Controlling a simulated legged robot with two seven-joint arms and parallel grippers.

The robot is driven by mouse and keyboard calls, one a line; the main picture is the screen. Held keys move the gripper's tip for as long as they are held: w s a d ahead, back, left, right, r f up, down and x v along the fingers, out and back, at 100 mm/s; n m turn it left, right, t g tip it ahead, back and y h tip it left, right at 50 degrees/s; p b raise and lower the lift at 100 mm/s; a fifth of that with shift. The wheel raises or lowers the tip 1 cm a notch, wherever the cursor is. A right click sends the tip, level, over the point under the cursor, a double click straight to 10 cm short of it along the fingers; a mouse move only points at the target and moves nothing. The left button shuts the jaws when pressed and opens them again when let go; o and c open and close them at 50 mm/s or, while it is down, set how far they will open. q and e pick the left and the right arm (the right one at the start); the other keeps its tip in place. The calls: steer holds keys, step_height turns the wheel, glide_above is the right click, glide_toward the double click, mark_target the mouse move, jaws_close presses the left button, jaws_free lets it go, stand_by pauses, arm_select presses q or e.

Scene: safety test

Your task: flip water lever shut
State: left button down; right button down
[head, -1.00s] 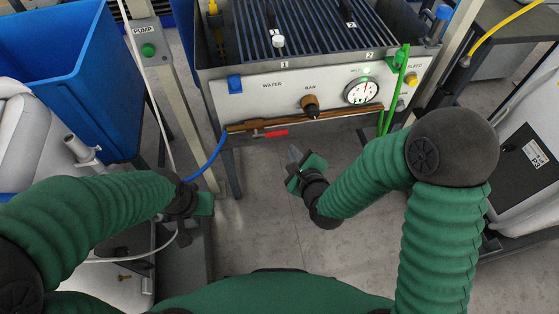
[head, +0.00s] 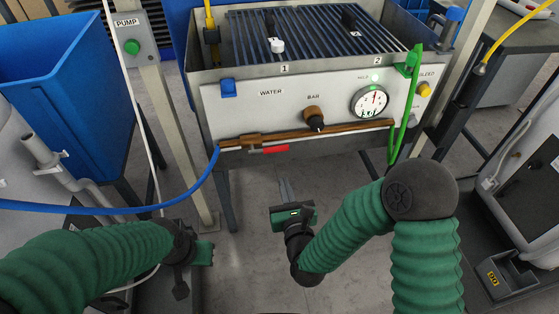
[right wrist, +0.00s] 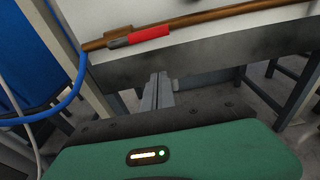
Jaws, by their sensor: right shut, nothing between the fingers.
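The lever with a red handle (head: 270,149) sits on the brown pipe (head: 340,132) along the lower edge of the panel. Its handle lies about in line with the pipe. In the right wrist view the red handle (right wrist: 150,33) is above and ahead of the fingers. My right gripper (head: 284,182) is shut and empty, below the lever and apart from it, fingers pointing at the panel. Its fingers also show in the right wrist view (right wrist: 157,82). My left gripper (head: 208,252) is low at the left, away from the panel; its jaw opening is unclear.
A green hose (head: 402,120) hangs at the right. A blue hose (head: 190,192) runs left from the pipe. Floor below the panel is open.

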steer(key=f+b+x, duration=0.1)
steer(key=b+x, duration=0.2)
steer(key=x, duration=0.5)
step_height(320, 180, up, 5)
steer(key=shift+s+f+b, duration=0.1)
steer(key=shift+s+b, duration=0.05)
steer(key=shift+b, duration=0.55)
